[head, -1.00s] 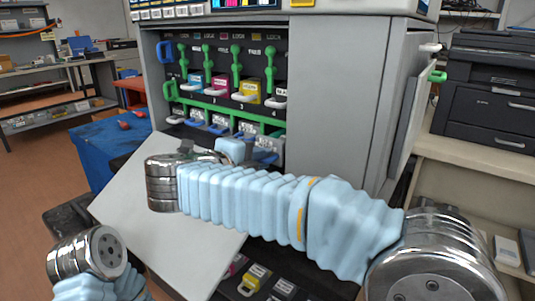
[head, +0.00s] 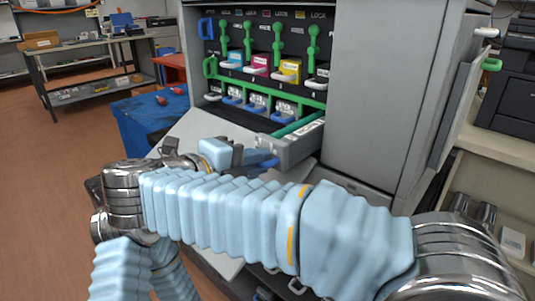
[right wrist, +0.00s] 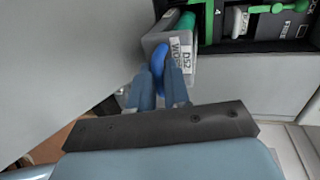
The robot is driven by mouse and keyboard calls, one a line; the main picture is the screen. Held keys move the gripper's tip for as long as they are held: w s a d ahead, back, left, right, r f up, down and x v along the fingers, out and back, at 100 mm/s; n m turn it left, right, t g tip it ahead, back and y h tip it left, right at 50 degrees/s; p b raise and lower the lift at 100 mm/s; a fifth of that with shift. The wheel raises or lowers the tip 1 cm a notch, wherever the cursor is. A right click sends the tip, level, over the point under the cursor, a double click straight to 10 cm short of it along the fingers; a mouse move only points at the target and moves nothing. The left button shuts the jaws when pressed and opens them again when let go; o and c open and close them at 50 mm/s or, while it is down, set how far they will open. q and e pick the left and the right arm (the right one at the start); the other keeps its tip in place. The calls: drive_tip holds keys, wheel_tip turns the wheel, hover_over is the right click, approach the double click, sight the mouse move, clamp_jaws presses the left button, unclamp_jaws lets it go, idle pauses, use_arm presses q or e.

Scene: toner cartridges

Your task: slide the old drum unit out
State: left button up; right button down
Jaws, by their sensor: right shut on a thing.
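The old drum unit (head: 300,146) is a long grey unit with a green roller on top. It sticks well out of the rightmost lower slot of the printer (head: 375,100), and its far end runs back toward the opening. My right gripper (head: 262,160) is at its front end. In the right wrist view, the fingers (right wrist: 159,85) are shut on its blue handle, and a white label marked DS2 shows on the drum unit (right wrist: 187,32). My left arm is low at the left of the head view, but its gripper is not visible.
Other drum units (head: 257,103) with blue handles sit in the lower row. Cyan, magenta and yellow toners (head: 260,62) sit above, beside green levers. The lowered front flap (head: 200,128) lies below the opening. A blue cart (head: 150,118) stands to the left.

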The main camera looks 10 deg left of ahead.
drive_tip(key=shift+s+a, duration=0.6)
drive_tip(key=shift+s, duration=0.15)
drive_tip(key=shift+s+a, duration=0.55)
drive_tip(key=shift+s, duration=0.2)
drive_tip(key=c, duration=0.7)
unclamp_jaws()
drive_tip(key=shift+s, duration=0.1)
drive_tip(key=shift+p+v, duration=0.9)
drive_tip(key=shift+v, duration=2.5)
